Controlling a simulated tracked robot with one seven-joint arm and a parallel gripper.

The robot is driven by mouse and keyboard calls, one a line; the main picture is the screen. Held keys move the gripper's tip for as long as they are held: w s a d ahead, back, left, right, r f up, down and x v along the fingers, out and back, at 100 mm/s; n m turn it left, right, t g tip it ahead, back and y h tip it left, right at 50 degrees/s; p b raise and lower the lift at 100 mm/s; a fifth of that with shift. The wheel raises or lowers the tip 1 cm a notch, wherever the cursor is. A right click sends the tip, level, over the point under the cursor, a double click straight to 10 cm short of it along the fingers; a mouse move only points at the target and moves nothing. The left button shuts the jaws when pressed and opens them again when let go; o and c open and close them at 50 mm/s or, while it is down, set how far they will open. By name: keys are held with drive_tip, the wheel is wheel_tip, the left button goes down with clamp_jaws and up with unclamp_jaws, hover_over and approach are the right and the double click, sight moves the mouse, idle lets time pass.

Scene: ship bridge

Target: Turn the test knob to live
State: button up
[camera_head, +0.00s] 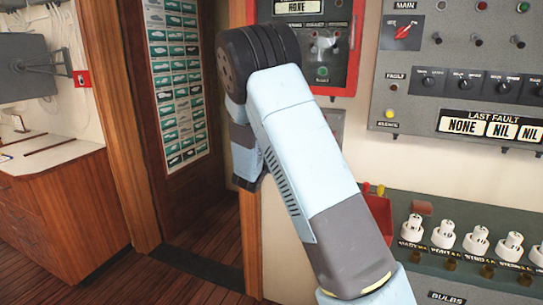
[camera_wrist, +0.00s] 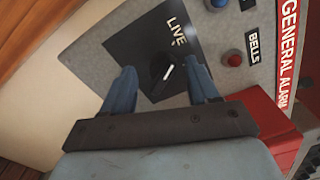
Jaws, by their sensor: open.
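The knob (camera_wrist: 163,72) is round and black with a white pointer line, on a dark square plate (camera_wrist: 135,48) in the wrist view. The word LIVE (camera_wrist: 177,31) is printed above it in the picture. The white line slants up and to the right, passing a little to the right of that word. My gripper (camera_wrist: 163,80) is open, with one blue finger left of the knob and one right of it. I cannot tell whether the right finger touches it. Any other label on the plate is hidden. In the head view my arm hides the knob and gripper.
A blue button (camera_wrist: 217,3) and a red button (camera_wrist: 232,57) marked BELLS lie right of the plate, with a red GENERAL ALARM strip (camera_wrist: 287,50) beyond. The head view shows a grey fault panel (camera_head: 455,60), a red-framed panel (camera_head: 340,75) and a row of white plugs (camera_head: 475,242).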

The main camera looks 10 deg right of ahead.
drive_tip(key=v, duration=1.3)
drive_tip(key=shift+s+a, duration=0.1)
drive_tip(key=shift+s, duration=0.05)
drive_tip(key=s+d+r+m+g, duration=0.4)
drive_tip(key=s+d+m+g, duration=0.3)
drive_tip(key=s+m, duration=0.4)
drive_tip(key=s+d+r+m+g, duration=0.4)
drive_tip(key=s+d+m, duration=0.5)
drive_tip(key=m, duration=0.3)
drive_tip(key=s+a+r+m+y, duration=0.1)
drive_tip(key=s+a+m+y, duration=0.2)
drive_tip(key=s+m, duration=0.3)
drive_tip(key=s+a+r+m+t+y, duration=0.1)
drive_tip(key=s+a+r+m+y, duration=0.1)
drive_tip(key=s+m, duration=0.4)
drive_tip(key=s+a+r+m+t+y, duration=0.1)
drive_tip(key=s+a+m+y, duration=0.3)
drive_tip(key=m, duration=0.4)
drive_tip(key=shift+s+r+y, duration=0.7)
drive_tip(key=shift+s+y, duration=0.1)
drive_tip(key=shift+s, duration=0.35)
